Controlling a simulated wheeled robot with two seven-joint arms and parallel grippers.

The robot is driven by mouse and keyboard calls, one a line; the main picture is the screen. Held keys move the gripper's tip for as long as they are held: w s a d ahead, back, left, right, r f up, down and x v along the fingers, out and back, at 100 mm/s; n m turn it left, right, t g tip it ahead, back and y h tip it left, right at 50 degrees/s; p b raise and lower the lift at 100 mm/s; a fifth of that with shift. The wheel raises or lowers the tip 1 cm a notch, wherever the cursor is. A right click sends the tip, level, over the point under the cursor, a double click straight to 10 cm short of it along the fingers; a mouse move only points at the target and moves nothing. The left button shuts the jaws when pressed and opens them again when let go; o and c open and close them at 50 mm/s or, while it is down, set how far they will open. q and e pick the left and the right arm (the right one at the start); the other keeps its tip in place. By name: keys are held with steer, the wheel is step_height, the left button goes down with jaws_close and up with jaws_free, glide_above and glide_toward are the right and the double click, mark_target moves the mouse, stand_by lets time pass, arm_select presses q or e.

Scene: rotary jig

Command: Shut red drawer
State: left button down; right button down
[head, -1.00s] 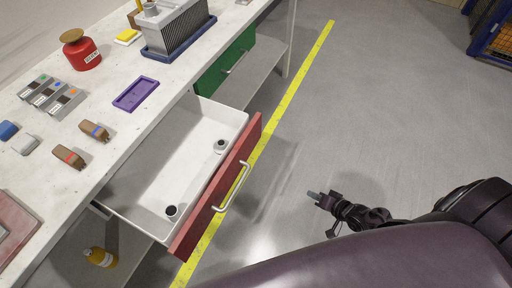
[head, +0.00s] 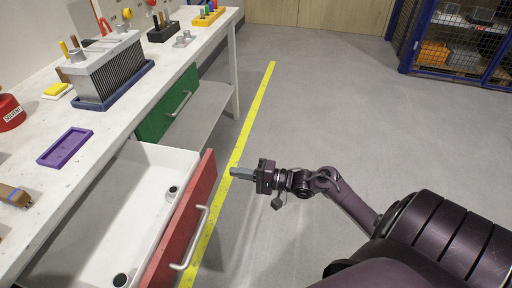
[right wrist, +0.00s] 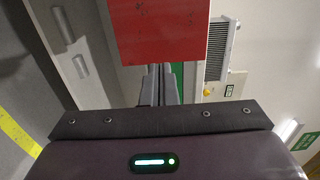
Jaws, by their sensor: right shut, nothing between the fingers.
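The red drawer (head: 180,232) under the workbench stands pulled open in the head view. Its red front has a metal bar handle (head: 192,240), and its white inside holds two small dark-topped round pieces. My right gripper (head: 236,172) is shut and empty, out to the right of the drawer front near its far end, apart from it. In the right wrist view the red front (right wrist: 165,30) fills the top middle, just beyond the shut fingers (right wrist: 160,85). My left gripper is not in view.
A green drawer (head: 160,112) beyond is shut. The bench top holds a purple tray (head: 65,147), a finned grey block (head: 110,72) and a red solvent can (head: 8,112). A blue mesh cage (head: 470,40) stands far right.

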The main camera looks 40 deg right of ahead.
mark_target(214, 168)
steer(key=x, duration=0.4)
steer(key=shift+w+a, duration=0.15)
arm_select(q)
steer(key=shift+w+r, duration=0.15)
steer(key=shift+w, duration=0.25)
arm_select(e)
steer(key=shift+w, duration=0.1)
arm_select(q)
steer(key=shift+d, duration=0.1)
arm_select(e)
steer(key=shift+a, duration=0.15)
